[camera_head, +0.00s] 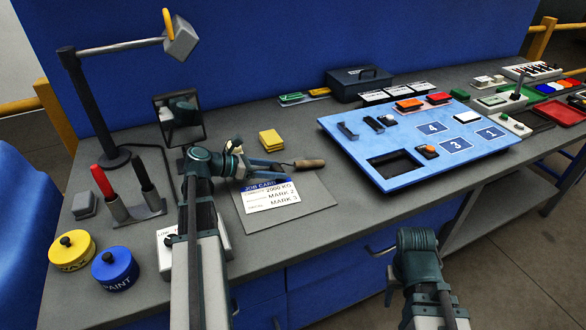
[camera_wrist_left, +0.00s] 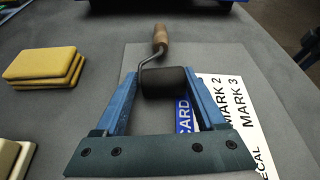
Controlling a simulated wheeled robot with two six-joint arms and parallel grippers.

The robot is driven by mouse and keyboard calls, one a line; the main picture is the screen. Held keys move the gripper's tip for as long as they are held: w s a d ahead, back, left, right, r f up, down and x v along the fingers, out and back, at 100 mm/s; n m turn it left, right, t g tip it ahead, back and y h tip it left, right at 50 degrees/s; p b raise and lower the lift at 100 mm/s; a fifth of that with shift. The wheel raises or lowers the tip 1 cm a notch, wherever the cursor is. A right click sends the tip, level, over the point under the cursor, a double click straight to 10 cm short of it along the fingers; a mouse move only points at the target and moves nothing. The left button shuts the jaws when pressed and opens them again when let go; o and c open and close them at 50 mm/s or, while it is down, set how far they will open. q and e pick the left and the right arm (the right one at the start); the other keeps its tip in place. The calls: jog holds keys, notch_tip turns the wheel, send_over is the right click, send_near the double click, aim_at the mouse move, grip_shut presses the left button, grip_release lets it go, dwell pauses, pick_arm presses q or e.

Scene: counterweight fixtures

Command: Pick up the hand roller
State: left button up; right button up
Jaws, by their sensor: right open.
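The hand roller has a wooden handle (camera_head: 308,163), a bent metal rod and a dark cylinder. In the left wrist view its dark roller (camera_wrist_left: 163,82) lies between the fingertips of my left gripper (camera_wrist_left: 162,85), and the handle points away from me. The blue fingers stand at both ends of the cylinder, very close to it. I cannot tell whether they press on it. In the head view my left gripper (camera_head: 265,168) is low over the grey mat (camera_head: 318,193). Only the wrist part of my right arm shows at the front edge; its fingers are hidden.
A job card (camera_head: 270,196) lies on the mat. Yellow pads (camera_head: 271,140) are stacked behind the gripper. A blue panel (camera_head: 345,150) stands to the right. A mirror (camera_head: 180,118), lamp post (camera_head: 90,110) and tool holder (camera_head: 135,210) are left.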

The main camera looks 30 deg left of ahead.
pick_arm(q)
jog(key=c, duration=0.9)
jog(key=shift+r, duration=0.1)
pick_arm(e)
jog(key=shift+r, duration=0.1)
